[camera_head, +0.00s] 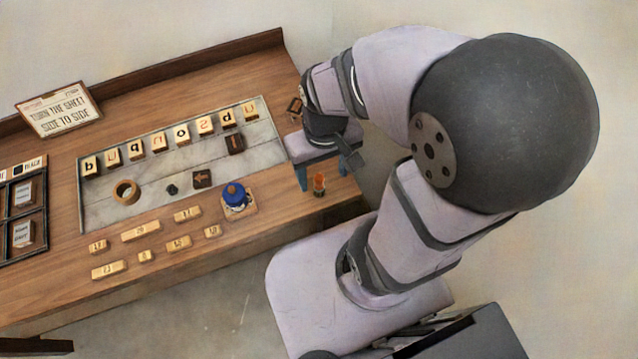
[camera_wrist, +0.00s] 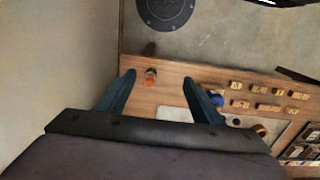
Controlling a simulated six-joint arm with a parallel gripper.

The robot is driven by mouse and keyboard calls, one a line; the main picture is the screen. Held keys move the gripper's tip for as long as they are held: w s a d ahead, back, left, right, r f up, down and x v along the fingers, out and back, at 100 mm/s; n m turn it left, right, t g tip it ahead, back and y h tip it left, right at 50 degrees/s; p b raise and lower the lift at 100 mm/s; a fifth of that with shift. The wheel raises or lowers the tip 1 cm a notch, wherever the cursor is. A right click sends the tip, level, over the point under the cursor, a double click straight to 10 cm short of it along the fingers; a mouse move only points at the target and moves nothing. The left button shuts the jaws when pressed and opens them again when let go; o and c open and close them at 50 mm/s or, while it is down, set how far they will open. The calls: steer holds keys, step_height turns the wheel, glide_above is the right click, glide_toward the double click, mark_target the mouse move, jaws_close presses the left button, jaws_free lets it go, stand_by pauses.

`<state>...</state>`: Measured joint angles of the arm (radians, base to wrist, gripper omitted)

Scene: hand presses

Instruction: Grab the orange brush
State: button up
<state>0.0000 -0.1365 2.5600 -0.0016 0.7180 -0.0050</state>
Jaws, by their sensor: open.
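The orange brush (camera_head: 319,184) is a small upright thing with an orange middle and a dark lower part. It stands near the right end of the wooden table in the head view. It also shows in the wrist view (camera_wrist: 151,76), in the gap between my fingertips and closer to the left one. My gripper (camera_head: 323,174) is open and empty, its blue fingers pointing toward the table beside the brush. In the wrist view my gripper (camera_wrist: 158,79) has a finger on either side of the brush. I cannot tell how high the fingertips are above the table.
A blue-topped object (camera_head: 235,196) stands left of the brush. A grey slab (camera_head: 215,158) holds letter blocks and a wooden ring (camera_head: 126,192). Several wooden blocks lie along the front. A sign (camera_head: 58,108) stands at the back left. The table (camera_head: 275,220) is bare near the brush.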

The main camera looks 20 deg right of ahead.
mark_target(317, 181)
steer(key=shift+c, duration=0.2)
steer(key=c, duration=0.4)
steer(key=shift+c, duration=0.2)
steer(key=s+d+f+n+g+h+b, duration=0.4)
steer(key=s+f+n+h+b, duration=0.2)
steer(key=f+n+h, duration=0.3)
steer(key=shift+w+a+f+n+t+h+b, duration=1.05)
steer(key=shift+w+n+t, duration=0.75)
steer(key=shift+n+t, duration=0.85)
steer(key=shift+w+a+f+n+t+h+b, duration=0.65)
steer(key=shift+w+f+n+t, duration=0.95)
steer(key=shift+n+t, duration=1.05)
steer(key=shift+w+a+f+n+t+h+b, duration=0.65)
steer(key=shift+w+f+n+t+h+b, duration=0.3)
steer(key=shift+w+n+t, duration=1.65)
steer(key=shift+w+d+n+g, duration=0.15)
steer(key=shift+d+n+g, duration=0.25)
steer(key=shift+d, duration=0.5)
